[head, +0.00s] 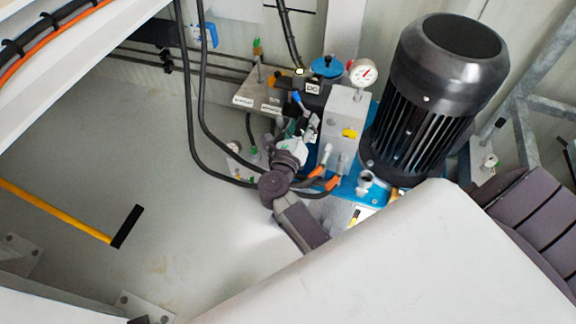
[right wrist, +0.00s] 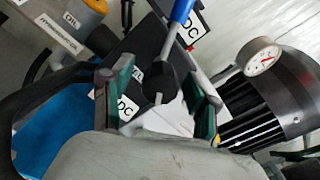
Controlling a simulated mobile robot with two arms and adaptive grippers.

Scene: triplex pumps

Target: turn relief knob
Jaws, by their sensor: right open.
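A black knob (right wrist: 158,84) with a white pointer mark shows in the right wrist view; it looks like the relief knob. My right gripper (right wrist: 158,70) is open, with one green-lined finger on each side of the knob. I cannot tell whether either finger touches it. In the head view my right gripper (head: 304,128) is at the valve block of the pump unit, left of the grey block, and the knob cannot be made out there. A blue lever handle (right wrist: 182,11) rises just behind the knob. My left gripper is not in view.
Black hoses (head: 190,120) hang left of my gripper. A yellow bar (head: 60,213) with a black end lies at left. The grey floor (head: 120,160) is mostly clear.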

